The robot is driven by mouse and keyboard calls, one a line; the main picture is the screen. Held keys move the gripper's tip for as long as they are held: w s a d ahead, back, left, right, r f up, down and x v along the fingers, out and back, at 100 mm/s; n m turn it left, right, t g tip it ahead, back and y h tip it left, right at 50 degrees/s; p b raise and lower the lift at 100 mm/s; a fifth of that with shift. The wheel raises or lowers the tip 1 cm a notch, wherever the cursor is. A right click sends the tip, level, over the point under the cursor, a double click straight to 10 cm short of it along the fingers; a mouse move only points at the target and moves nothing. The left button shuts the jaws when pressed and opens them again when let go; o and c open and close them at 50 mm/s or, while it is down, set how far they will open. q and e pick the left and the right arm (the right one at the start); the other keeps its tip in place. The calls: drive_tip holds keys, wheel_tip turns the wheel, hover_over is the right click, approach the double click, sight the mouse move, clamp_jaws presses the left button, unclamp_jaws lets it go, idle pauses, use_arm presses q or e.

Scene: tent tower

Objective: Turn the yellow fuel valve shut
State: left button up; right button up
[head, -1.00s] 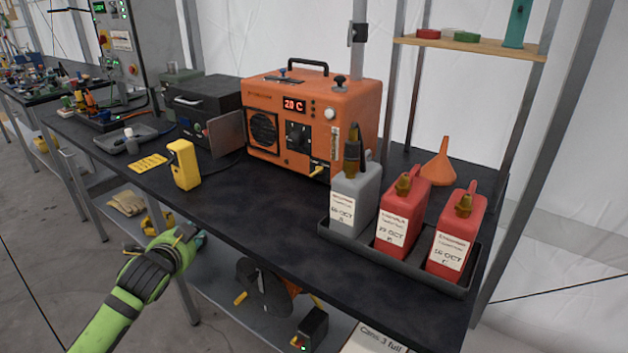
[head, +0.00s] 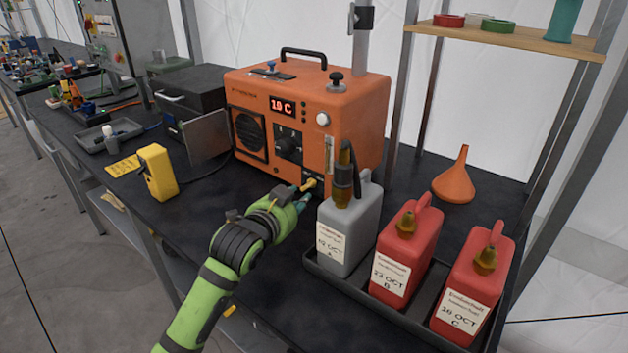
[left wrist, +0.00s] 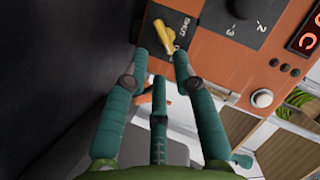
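The yellow fuel valve (head: 309,185) is a small lever low on the front of the orange heater (head: 300,95). It also shows in the left wrist view (left wrist: 168,36), on a dark plate with small white lettering beside it. My left gripper (head: 297,200), with a green arm and teal fingers, is just in front of the valve, left of the grey can. In the left wrist view its fingers (left wrist: 161,60) are spread and empty, with the valve just beyond the tips. I cannot tell whether a finger touches it. My right gripper is not in view.
A grey can (head: 345,230) with a dark nozzle stands close to the right of my left gripper. Red cans (head: 404,255) share its black tray (head: 375,312). A yellow meter (head: 157,172) stands left on the black bench, with bare bench (head: 215,195) between it and my arm.

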sight(309, 185)
use_arm(q)
drive_tip(key=shift+w+d, duration=0.15)
drive_tip(key=shift+w, duration=0.1)
drive_tip(key=shift+x, duration=2.25)
drive_tip(key=shift+w+d, duration=0.1)
drive_tip(key=shift+w, duration=0.3)
clamp_jaws()
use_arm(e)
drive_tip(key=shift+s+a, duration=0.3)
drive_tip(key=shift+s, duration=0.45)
